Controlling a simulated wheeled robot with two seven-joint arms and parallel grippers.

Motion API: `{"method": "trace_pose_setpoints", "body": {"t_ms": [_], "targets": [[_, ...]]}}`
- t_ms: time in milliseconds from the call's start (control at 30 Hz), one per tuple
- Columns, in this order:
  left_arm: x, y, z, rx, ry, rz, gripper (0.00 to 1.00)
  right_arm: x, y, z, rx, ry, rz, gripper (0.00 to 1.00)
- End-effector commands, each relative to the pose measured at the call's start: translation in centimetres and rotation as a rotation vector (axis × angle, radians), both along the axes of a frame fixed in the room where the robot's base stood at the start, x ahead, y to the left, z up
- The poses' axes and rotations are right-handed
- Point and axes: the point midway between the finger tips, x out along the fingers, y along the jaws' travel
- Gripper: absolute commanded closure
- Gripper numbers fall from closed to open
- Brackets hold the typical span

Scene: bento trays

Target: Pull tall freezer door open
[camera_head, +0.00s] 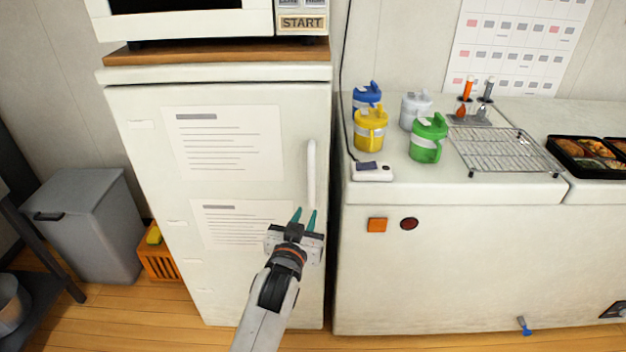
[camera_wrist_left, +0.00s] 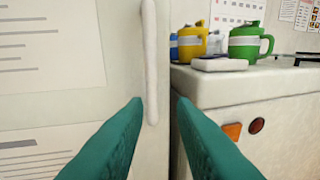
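The tall white freezer (camera_head: 150,220) stands left of the middle in the head view with its door closed. Its vertical white handle (camera_head: 311,172) is on the door's right side; it also shows in the left wrist view (camera_wrist_left: 151,60). My left gripper (camera_head: 305,213) is in front of the door, just below the handle's lower end in the picture. Its teal fingers are apart with nothing between them. In the left wrist view the handle's lower end lies beyond the fingertips (camera_wrist_left: 160,104), in line with the gap. My right gripper is not in view.
A microwave (camera_head: 185,25) sits on a wooden board on the freezer. A low white chest (camera_head: 450,270) at the right holds several colored jugs, a wire rack (camera_head: 505,152) and food trays. A grey bin (camera_head: 85,220) and orange crate (camera_head: 160,265) stand left of the freezer.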

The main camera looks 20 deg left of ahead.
Motion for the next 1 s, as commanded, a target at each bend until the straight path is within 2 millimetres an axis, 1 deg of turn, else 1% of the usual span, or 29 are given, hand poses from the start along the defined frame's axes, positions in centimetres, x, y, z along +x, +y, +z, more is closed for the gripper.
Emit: {"method": "trace_pose_setpoints", "body": {"t_ms": [33, 100, 200, 267, 367, 500, 700, 833, 1000], "targets": [[-0.1, 0.4, 1.8, -0.007, -0.04, 0.013, 0.76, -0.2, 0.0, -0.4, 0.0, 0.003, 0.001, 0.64], [-0.2, 0.7, 3.3, -0.011, -0.069, 0.023, 0.76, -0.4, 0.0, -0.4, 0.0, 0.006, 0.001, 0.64], [0.4, 0.9, 4.1, -0.012, -0.084, 0.029, 0.76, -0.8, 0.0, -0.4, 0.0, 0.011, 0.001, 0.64], [1.2, 1.0, 4.2, -0.011, -0.084, 0.029, 0.76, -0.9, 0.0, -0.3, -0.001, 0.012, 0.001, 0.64], [3.0, 1.1, 4.3, -0.01, -0.085, 0.029, 0.76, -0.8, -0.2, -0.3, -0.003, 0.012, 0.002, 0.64], [5.9, 1.3, 4.2, -0.011, -0.083, 0.028, 0.76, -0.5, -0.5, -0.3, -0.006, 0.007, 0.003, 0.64], [9.4, 1.6, 4.1, -0.011, -0.081, 0.028, 0.76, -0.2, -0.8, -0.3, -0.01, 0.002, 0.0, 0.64], [10.8, 1.7, 4.0, -0.011, -0.081, 0.027, 0.76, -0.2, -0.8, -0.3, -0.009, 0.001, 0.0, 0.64], [11.6, 1.8, 4.0, -0.011, -0.081, 0.027, 0.76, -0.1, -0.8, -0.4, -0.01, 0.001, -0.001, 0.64]]}}
